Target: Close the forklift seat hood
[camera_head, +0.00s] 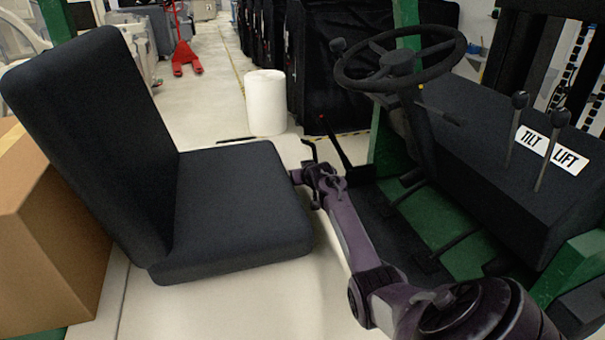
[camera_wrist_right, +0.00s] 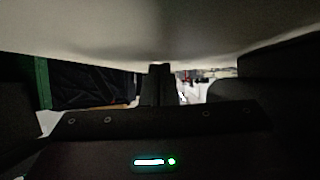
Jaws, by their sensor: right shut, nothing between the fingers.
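The black forklift seat (camera_head: 235,205), a backrest and a cushion, sits on a cream seat hood (camera_head: 270,290) in the head view. My right arm comes in from the lower right, and its gripper (camera_head: 308,176) is by the right edge of the cushion. In the right wrist view a pale surface (camera_wrist_right: 130,42), apparently the hood's underside, spans the top above my right gripper (camera_wrist_right: 158,72). The gripper is shut and empty there. Whether it touches the hood I cannot tell. The hood appears raised; its hinge is hidden. My left gripper is out of view.
The steering wheel (camera_head: 400,58), tilt and lift levers (camera_head: 516,125) and black dash (camera_head: 470,135) stand to the right. A cardboard box (camera_head: 50,250) is at the left behind the backrest. A white cylinder (camera_head: 266,103) and black covered carts (camera_head: 345,70) stand beyond.

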